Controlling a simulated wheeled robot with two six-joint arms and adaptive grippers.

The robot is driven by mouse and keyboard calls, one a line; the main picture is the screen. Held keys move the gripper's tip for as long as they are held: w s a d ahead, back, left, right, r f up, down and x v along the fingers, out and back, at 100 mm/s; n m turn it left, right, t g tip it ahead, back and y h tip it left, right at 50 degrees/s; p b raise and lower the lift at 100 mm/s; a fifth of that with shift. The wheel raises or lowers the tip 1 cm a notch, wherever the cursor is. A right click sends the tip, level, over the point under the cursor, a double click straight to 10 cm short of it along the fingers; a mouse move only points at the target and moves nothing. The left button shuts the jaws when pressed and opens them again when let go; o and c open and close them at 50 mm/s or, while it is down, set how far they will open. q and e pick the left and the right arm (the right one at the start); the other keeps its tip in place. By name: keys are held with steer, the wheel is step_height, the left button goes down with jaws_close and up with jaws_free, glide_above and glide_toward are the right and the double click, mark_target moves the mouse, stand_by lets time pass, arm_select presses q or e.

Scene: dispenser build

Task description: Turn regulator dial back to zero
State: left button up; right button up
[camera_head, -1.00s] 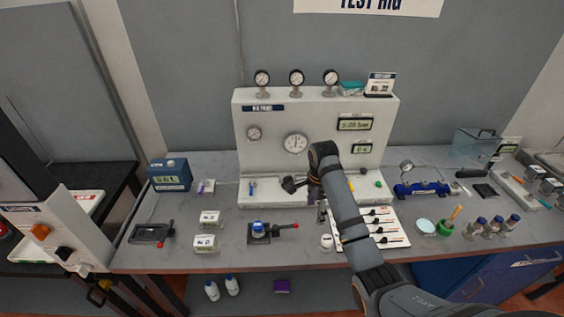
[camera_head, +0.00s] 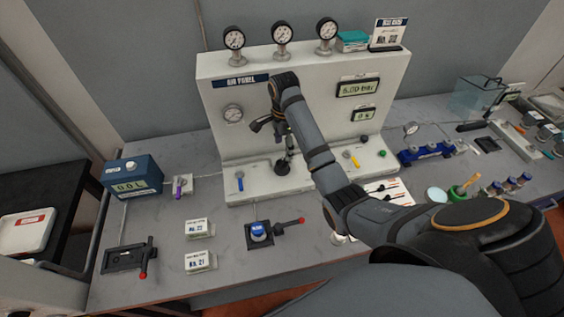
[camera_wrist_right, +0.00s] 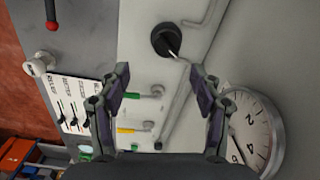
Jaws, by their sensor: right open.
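The regulator dial, a round black knob with a pale pointer mark, shows in the right wrist view (camera_wrist_right: 164,40) beyond my fingertips. In the head view the dark knob (camera_head: 282,168) stands on the white air panel's (camera_head: 218,100) lower ledge. My right gripper (camera_head: 274,134) is above it, in front of the panel face. In the wrist view the right gripper (camera_wrist_right: 160,72) is open, with nothing between its fingers and a gap to the knob. The panel's large round gauge (camera_wrist_right: 258,132) is beside the right-hand finger; my arm hides it in the head view. My left gripper is not in view.
A blue valve handle (camera_head: 240,181) and a yellow one (camera_head: 352,159) flank the knob on the ledge. A pressure display (camera_head: 358,88) is on the panel. A red-handled device (camera_head: 261,232) stands in front.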

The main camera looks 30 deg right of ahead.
mark_target(282, 161)
steer(key=f, duration=0.2)
steer(key=w+f+p, duration=0.1)
steer(key=f, duration=0.1)
steer(key=shift+w+f, duration=0.1)
steer(key=shift+f, duration=0.2)
step_height(282, 161, down, 4)
steer(key=shift+w+r+p, duration=0.1)
steer(key=shift+w+p, duration=0.05)
steer(key=shift+p, duration=0.55)
steer(key=shift+f, duration=0.35)
steer(key=c, duration=1.2)
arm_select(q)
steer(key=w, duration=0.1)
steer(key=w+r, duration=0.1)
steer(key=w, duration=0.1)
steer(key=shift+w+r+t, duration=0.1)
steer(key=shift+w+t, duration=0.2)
arm_select(e)
steer(key=shift+o, duration=0.2)
